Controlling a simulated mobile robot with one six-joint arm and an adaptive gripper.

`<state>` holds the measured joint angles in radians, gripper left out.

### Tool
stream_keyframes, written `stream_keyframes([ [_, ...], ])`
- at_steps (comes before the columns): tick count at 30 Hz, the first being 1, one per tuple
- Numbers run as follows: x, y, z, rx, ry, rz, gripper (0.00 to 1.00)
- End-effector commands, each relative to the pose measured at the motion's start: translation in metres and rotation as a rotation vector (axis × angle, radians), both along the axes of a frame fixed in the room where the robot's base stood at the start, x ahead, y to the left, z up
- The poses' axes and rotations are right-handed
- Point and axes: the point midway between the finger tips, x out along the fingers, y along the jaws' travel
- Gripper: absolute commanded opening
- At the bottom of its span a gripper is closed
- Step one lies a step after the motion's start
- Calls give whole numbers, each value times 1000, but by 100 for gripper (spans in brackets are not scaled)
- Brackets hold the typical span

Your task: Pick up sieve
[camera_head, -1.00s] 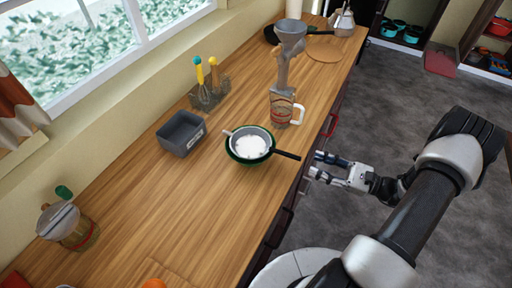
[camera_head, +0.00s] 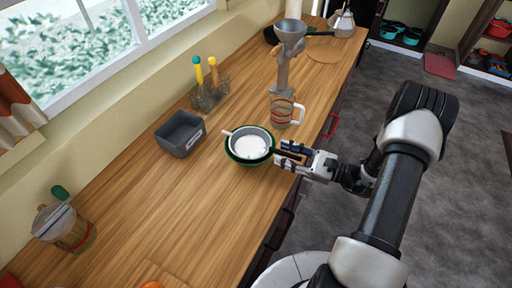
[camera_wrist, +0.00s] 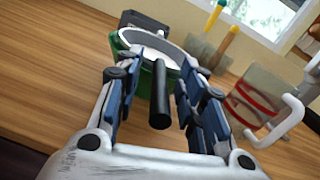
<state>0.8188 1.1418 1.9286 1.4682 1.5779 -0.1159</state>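The sieve (camera_head: 250,145) is a round pale-meshed strainer with a black handle, resting in a green bowl (camera_head: 234,156) on the wooden counter. In the wrist view the sieve (camera_wrist: 150,44) lies ahead, with its black handle (camera_wrist: 160,95) pointing toward me between my fingers. My gripper (camera_head: 280,155) is at the counter's front edge, right of the bowl, around the handle. In the wrist view my gripper (camera_wrist: 153,85) is open, with a gap on both sides of the handle. The green bowl (camera_wrist: 150,75) is partly hidden behind the fingers.
A glass mug (camera_head: 281,111) with red bands stands just behind the bowl, close to my gripper. A grey box (camera_head: 180,134) is to the left. A grey grinder (camera_head: 287,55) and a utensil holder (camera_head: 209,95) stand farther back. The front-left counter is mostly clear.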

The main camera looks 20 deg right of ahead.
Motion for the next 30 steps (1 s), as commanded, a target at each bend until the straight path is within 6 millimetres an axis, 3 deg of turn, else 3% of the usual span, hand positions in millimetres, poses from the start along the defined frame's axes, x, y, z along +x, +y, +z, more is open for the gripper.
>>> stream_keyframes([
  [3, 0, 0, 0, 0, 0, 0, 36],
  [19, 0, 0, 0, 0, 0, 0, 1],
  [30, 0, 0, 0, 1, -1, 0, 0],
])
